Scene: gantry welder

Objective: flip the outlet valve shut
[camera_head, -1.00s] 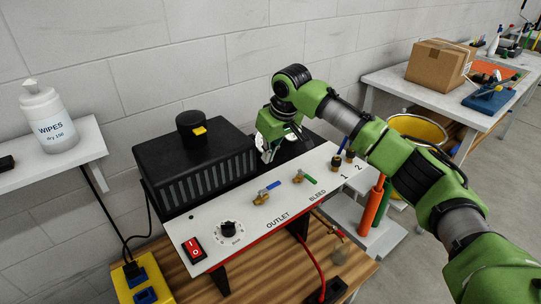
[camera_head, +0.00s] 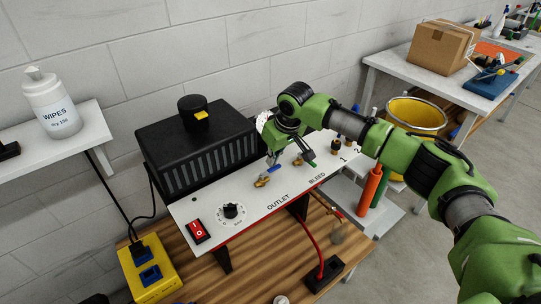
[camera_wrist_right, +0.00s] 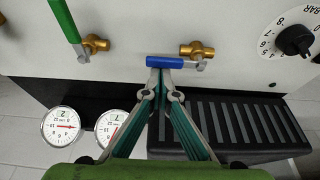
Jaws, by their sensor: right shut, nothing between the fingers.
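The outlet valve (camera_head: 262,180) is a brass fitting on the white sloped panel, above the word OUTLET. Its blue lever (camera_head: 275,168) points up and right in the head view. In the right wrist view the blue lever (camera_wrist_right: 172,62) lies level, reaching left from the brass body (camera_wrist_right: 198,49). My right gripper (camera_head: 271,160) is shut and empty, its tips right beside the lever. In the right wrist view the fingertips (camera_wrist_right: 166,78) meet at the lever's lower edge, under its left half; I cannot tell if they touch. My left gripper is not in view.
The bleed valve (camera_wrist_right: 93,45) with its green lever (camera_wrist_right: 65,20) is close by on the panel. A dial (camera_head: 231,211) and red switch (camera_head: 198,231) sit at the panel's left end. A black ribbed box (camera_head: 200,150) stands behind the panel. Gauges (camera_wrist_right: 63,126) show in the wrist view.

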